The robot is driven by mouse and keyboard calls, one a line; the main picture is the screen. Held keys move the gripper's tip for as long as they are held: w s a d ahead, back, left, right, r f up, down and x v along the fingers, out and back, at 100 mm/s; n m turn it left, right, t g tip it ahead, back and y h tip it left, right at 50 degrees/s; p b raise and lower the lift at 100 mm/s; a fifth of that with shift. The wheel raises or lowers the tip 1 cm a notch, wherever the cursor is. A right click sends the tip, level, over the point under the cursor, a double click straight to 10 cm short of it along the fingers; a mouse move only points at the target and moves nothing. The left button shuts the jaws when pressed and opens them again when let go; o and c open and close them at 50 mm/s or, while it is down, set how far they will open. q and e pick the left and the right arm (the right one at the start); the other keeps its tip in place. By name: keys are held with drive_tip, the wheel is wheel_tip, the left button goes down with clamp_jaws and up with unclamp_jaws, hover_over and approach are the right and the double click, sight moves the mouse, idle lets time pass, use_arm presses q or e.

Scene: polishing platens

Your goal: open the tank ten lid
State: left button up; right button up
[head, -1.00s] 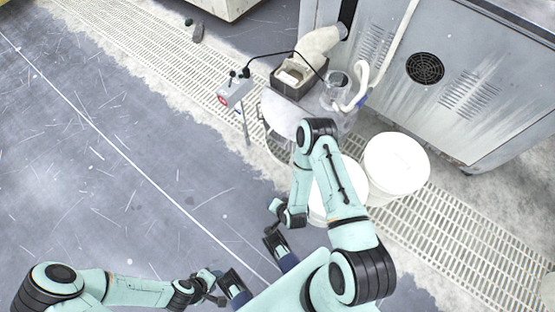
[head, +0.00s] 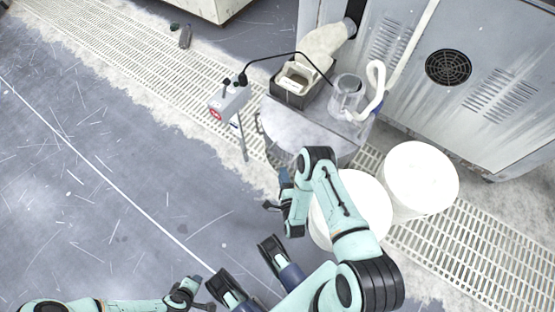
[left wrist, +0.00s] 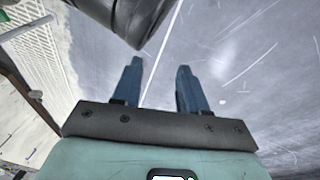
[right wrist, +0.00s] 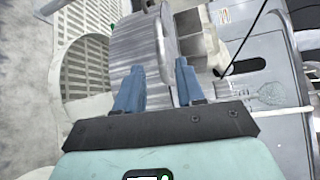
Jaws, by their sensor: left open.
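A grey metal tank with a flat half-round top (head: 285,122) stands by the cabinet in the head view. I cannot read a number on it, and I cannot make out a separate lid or handle clearly. Brushed metal (right wrist: 128,45) also fills the middle of the right wrist view beyond the fingers. My right gripper (head: 277,190) is below and in front of the tank, partly behind my forearm; its blue fingers (right wrist: 157,78) are apart and empty. My left gripper (head: 203,293) is low at the front, far from the tank; its fingers (left wrist: 156,82) are apart and empty over the floor.
A dark open box (head: 290,98) and a clear jar (head: 346,95) with a white hose sit at the tank's top. Two white buckets (head: 421,178) (head: 362,205) stand right. Open floor (head: 120,200) lies left.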

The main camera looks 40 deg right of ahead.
sight(279, 158)
drive_tip(key=b+x, duration=0.4)
drive_tip(key=x, duration=0.4)
drive_tip(key=shift+w, duration=0.1)
drive_tip(key=shift+w+d+b, duration=0.25)
drive_tip(key=shift+w+b, duration=0.1)
use_arm(q)
drive_tip(key=s+a+f+g, duration=0.1)
drive_tip(key=s+f+g, duration=0.2)
drive_tip(key=s+f, duration=0.4)
drive_tip(key=s, duration=0.3)
drive_tip(key=shift+s+a+f+n+g, duration=0.15)
drive_tip(key=shift+s+f+n+g, duration=0.15)
drive_tip(key=shift+f+g, duration=0.1)
drive_tip(key=shift+w, duration=0.1)
use_arm(e)
clamp_jaws()
